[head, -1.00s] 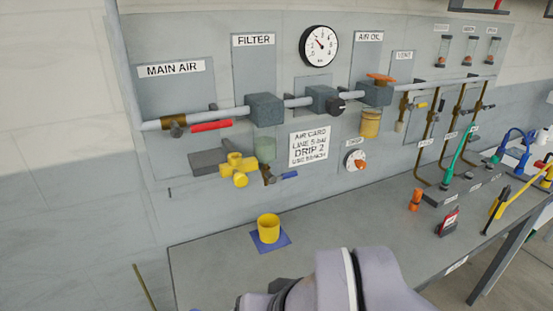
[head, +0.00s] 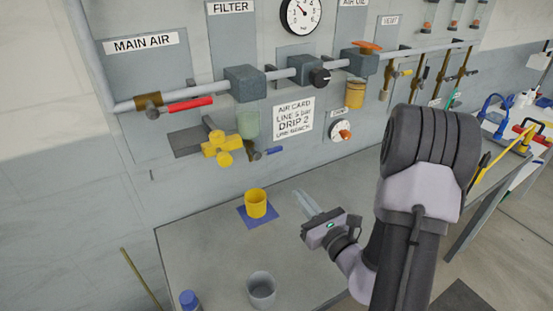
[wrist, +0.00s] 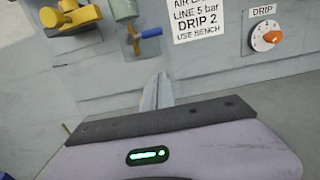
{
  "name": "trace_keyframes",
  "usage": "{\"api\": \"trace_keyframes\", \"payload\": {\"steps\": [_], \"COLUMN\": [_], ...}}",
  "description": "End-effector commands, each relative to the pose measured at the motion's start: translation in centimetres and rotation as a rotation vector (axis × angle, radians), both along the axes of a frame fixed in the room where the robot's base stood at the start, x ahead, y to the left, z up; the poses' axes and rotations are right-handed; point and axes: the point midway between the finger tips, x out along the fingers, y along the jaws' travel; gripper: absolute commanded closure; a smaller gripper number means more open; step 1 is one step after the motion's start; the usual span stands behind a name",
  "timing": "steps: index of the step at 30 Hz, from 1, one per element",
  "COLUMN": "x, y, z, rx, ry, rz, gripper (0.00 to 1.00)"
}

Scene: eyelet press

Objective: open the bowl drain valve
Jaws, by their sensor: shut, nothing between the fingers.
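The bowl drain valve is a small brass valve with a blue handle (head: 274,150), below the green filter bowl (head: 248,124) on the wall panel. Its handle points sideways to the right in the head view. In the wrist view the blue handle (wrist: 149,33) and the brass valve body (wrist: 134,47) are near the top, left of centre. My gripper (head: 300,194) is shut and empty, below and to the right of the valve and apart from it. In the wrist view my fingertips (wrist: 155,80) point up toward the panel, below the handle.
A yellow cup (head: 256,204) stands on a blue mat (head: 246,222) on the bench below the valve. A grey cup (head: 261,290) is nearer. Yellow fittings (head: 222,148) sit left of the bowl, and the DRIP knob (head: 341,131) right. The red MAIN AIR handle (head: 190,104) is above.

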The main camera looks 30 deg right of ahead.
Motion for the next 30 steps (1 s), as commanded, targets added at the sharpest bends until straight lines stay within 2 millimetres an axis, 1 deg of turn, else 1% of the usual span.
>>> {"api": "trace_keyframes", "payload": {"steps": [8,11,14,18,25,27,30], "x": [0.0,0.6,2.1,5.2,10.2,10.4,10.6], "y": [0.0,0.1,0.2,0.4,0.5,0.4,0.4], "z": [0.0,-0.1,-0.1,0.3,0.6,2.0,3.4], "rx": [0.0,-0.004,-0.005,-0.002,-0.001,-0.003,-0.002], "ry": [0.0,0.0,-0.002,-0.002,-0.002,-0.003,-0.003], "rz": [-0.001,0.004,0.006,0.007,0.006,0.003,0.002], "gripper": [1.0,1.0,1.0,1.0,1.0,1.0,1.0]}}
